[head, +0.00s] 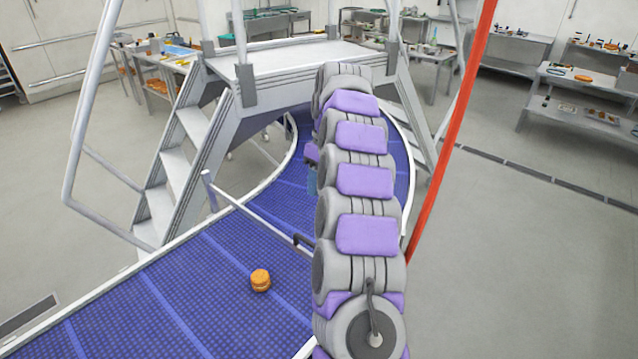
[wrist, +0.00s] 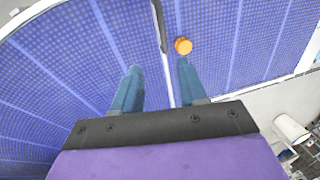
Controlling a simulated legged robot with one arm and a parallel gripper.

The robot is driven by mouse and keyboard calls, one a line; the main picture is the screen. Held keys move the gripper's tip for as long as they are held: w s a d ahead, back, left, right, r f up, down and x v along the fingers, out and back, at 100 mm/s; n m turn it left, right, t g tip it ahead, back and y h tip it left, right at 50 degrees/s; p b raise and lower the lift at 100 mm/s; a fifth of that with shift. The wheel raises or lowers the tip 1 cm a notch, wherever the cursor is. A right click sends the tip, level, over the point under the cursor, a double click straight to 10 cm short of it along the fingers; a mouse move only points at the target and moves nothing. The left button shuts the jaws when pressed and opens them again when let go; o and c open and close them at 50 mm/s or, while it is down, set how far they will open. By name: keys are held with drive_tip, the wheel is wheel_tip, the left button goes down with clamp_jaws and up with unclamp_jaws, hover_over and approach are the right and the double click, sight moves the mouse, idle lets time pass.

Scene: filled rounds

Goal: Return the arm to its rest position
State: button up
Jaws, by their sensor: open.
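My arm, grey with purple pads, stretches up the middle of the head view over a blue conveyor belt. My gripper shows in the wrist view (wrist: 158,78) with two blue fingers apart and nothing between them. In the head view the gripper (head: 311,178) is mostly hidden behind the arm, with only a bit of blue showing at its left. An orange round bun-like item (head: 260,280) lies on the conveyor (head: 210,270), left of the arm. It also shows in the wrist view (wrist: 183,45), beyond the fingertips and apart from them.
A grey stepped platform (head: 290,58) bridges the conveyor ahead, with stairs (head: 180,150) on the left. A thin rail (head: 250,215) crosses the belt left of the arm. A red-orange pole (head: 455,120) stands close on the right. Open floor (head: 530,240) lies to the right.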

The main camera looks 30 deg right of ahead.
idle(0.5)
drive_tip(key=s+a+r+b, duration=0.2)
drive_tip(key=s+a+b, duration=0.1)
drive_tip(key=s+a, duration=1.25)
drive_tip(key=s+a+f+m+b, duration=0.1)
drive_tip(key=s+f, duration=0.3)
drive_tip(key=s, duration=0.4)
drive_tip(key=s+a+f+m+h+b, duration=0.1)
drive_tip(key=s+f, duration=0.3)
drive_tip(key=s, duration=0.5)
drive_tip(key=s+a+f+m+g+h+b, duration=0.1)
drive_tip(key=s+a+f+m, duration=0.1)
drive_tip(key=s, duration=0.6)
wheel_tip(320, 180, down, 2)
drive_tip(key=shift+s+a+f, duration=0.15)
drive_tip(key=shift+s+a, duration=0.1)
drive_tip(key=shift+a, duration=0.45)
drive_tip(key=shift+a, duration=0.1)
